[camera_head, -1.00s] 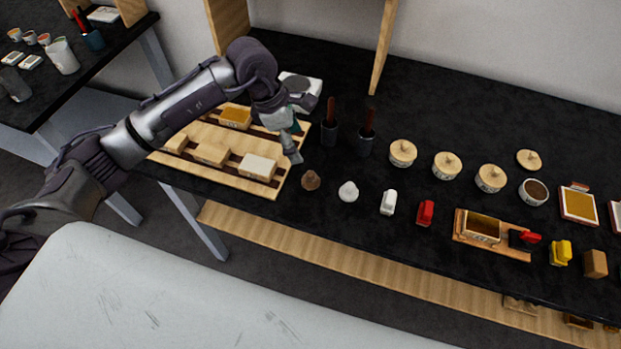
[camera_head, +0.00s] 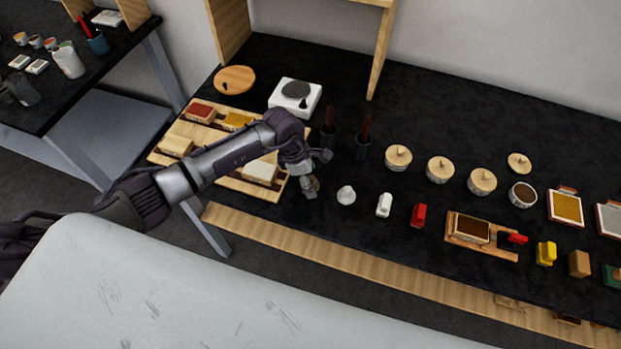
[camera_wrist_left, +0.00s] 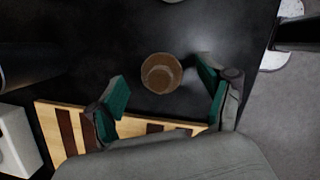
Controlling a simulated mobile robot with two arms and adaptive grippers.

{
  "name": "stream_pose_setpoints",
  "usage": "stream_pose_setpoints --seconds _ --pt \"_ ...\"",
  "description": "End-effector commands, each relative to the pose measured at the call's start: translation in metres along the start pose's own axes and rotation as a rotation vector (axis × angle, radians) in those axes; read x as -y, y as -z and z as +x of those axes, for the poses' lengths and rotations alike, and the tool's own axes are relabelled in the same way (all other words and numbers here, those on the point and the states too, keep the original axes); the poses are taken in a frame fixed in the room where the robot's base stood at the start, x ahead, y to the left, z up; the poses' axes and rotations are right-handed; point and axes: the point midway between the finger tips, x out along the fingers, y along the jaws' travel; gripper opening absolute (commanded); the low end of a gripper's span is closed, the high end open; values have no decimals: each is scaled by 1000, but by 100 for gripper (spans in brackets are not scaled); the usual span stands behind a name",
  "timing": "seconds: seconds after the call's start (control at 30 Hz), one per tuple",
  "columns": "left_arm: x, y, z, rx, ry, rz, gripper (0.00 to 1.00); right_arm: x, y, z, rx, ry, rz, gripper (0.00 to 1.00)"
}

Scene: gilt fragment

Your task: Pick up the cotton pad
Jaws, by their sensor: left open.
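A small white knobbed pad (camera_head: 346,195), which looks like the cotton pad, stands on the black table near its front edge. A similar brown knobbed pad (camera_head: 316,185) stands just left of it, partly hidden by my left gripper (camera_head: 308,187). In the left wrist view, the brown pad (camera_wrist_left: 161,73) shows whole between the two green-lined fingers of my left gripper (camera_wrist_left: 163,85). The fingers are open and apart from it, one on each side. I cannot tell the height gap. My right gripper is out of view.
A wooden rack (camera_head: 225,183) with blocks lies left of the gripper, under my arm. Dark cups with brown handles (camera_head: 362,148) stand behind. A white stamp-like piece (camera_head: 384,205) and a red one (camera_head: 418,215) stand to the right. Lidded jars (camera_head: 398,158) are farther back.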

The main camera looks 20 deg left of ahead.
Motion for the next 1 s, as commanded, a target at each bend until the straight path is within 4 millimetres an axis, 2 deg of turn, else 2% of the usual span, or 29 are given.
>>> stream_pose_setpoints --seconds 0.1,0.3,0.37,0.63,1.0 --pt "0 0 8 0 1 1 80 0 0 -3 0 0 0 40" --pt "0 0 9 0 0 1 80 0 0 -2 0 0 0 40" --pt "0 0 9 0 0 1 71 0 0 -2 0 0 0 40" --pt "0 0 9 1 0 1 26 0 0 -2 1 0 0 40" --pt "-1 -1 5 2 -2 2 25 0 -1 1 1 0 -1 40"
